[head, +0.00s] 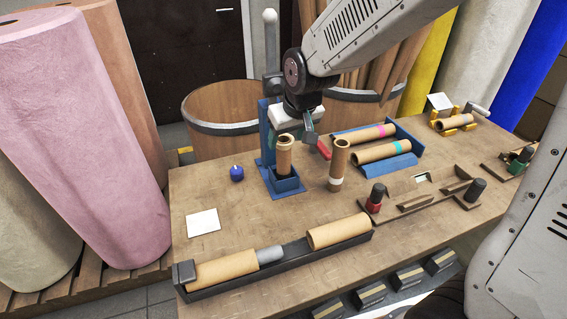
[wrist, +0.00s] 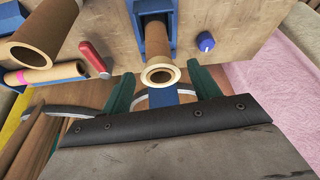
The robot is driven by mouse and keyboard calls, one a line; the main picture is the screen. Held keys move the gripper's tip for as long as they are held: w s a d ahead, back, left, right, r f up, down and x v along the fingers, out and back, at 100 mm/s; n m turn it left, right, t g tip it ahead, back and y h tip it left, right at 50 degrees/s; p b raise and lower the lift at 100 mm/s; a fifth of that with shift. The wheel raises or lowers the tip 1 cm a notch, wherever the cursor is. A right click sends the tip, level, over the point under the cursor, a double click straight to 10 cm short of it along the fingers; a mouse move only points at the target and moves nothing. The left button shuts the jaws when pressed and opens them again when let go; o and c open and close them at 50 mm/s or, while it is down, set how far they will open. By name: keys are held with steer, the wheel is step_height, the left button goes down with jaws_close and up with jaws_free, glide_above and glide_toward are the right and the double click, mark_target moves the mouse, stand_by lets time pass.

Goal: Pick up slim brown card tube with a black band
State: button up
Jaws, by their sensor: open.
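A slim brown card tube (head: 285,160) stands upright in a blue square holder (head: 289,188) in the head view. My gripper (head: 297,134) is open just above and around the tube's top in the head view. In the wrist view my gripper (wrist: 162,86) has its green fingers on either side of the tube's end, with gaps; nothing is gripped.
An upright tube with a pale band (head: 338,170) stands close on the right. A red handle (head: 323,150) and a blue rack (head: 395,167) with pink- and teal-banded tubes lie beyond it. A blue knob (head: 237,173) is left. A dark trough (head: 283,272) holds tubes in front.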

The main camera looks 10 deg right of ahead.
mark_target(283, 151)
steer(key=x, duration=0.7)
steer(key=shift+w+d+f, duration=0.1)
jaws_close()
